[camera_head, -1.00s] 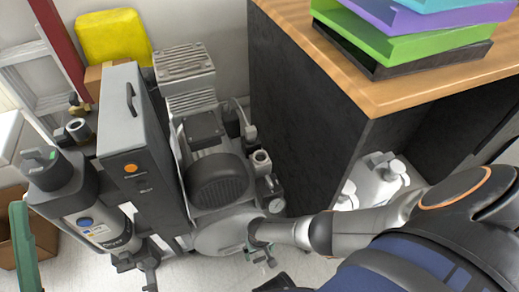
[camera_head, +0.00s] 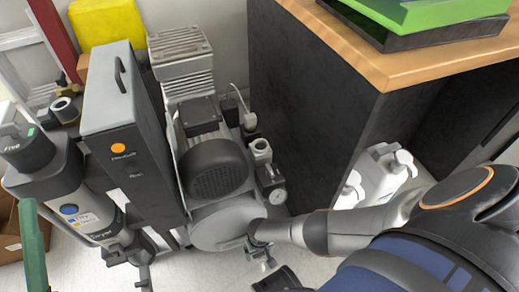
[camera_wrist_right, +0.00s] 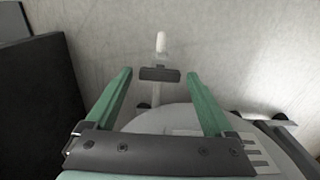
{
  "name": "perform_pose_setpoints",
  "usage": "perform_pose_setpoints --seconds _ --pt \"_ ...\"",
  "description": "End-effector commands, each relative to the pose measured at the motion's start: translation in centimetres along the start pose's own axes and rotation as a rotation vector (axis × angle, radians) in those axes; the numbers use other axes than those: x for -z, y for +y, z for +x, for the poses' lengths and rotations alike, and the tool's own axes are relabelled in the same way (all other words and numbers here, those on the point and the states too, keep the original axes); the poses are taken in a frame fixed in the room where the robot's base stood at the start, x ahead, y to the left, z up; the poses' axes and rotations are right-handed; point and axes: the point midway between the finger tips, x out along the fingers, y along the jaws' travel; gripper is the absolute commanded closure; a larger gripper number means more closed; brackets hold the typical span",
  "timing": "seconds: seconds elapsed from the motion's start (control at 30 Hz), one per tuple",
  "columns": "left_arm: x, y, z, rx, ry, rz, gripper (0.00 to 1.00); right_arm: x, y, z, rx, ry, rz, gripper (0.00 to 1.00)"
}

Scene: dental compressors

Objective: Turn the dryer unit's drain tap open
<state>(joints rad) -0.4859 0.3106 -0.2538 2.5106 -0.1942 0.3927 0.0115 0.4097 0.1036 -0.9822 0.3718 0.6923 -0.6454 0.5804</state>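The dryer unit (camera_head: 88,215) is a grey and black cylinder with a blue badge at the left of the head view. Dark fittings (camera_head: 140,254) hang at its lower end; I cannot tell a tap's setting there. My right gripper (camera_head: 262,256) is by the round tank end and small in the head view. In the right wrist view its green fingers are open (camera_wrist_right: 159,74), with nothing held. A dark crossbar handle on a pale stem (camera_wrist_right: 160,103) shows between and beyond the fingertips, apart from them. Of my left gripper, one green finger (camera_head: 33,245) shows at the left edge.
The compressor (camera_head: 215,170) and a tall grey case (camera_head: 125,130) stand right of the dryer. A black cabinet with a wooden top (camera_head: 310,110) blocks the right. White bottles (camera_head: 385,175) stand under it. A yellow box (camera_head: 105,22) is behind. Pale floor is free in front.

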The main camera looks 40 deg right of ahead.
Motion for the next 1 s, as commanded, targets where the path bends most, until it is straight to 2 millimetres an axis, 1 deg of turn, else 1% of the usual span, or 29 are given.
perform_pose_setpoints --seconds 0.03,0.07,0.67,0.87,1.0 --pt "0.0 -0.01 0.01 0.002 0.0 -0.001 0.5 -0.01 -0.01 0.0 0.0 0.0 0.0 0.2" --pt "0.0 -0.02 0.01 0.002 0.0 -0.001 0.5 -0.01 -0.01 0.0 0.0 0.0 0.0 0.23" --pt "-0.03 -0.02 0.0 0.004 -0.001 -0.002 0.5 -0.05 -0.01 0.02 0.0 -0.001 0.0 0.91" --pt "-0.06 -0.01 -0.03 0.004 -0.001 -0.002 0.5 -0.06 0.0 0.04 0.0 -0.001 -0.01 0.91" --pt "-0.13 0.05 -0.11 0.001 -0.002 -0.001 0.5 -0.11 0.0 0.09 0.0 -0.002 -0.049 0.91"
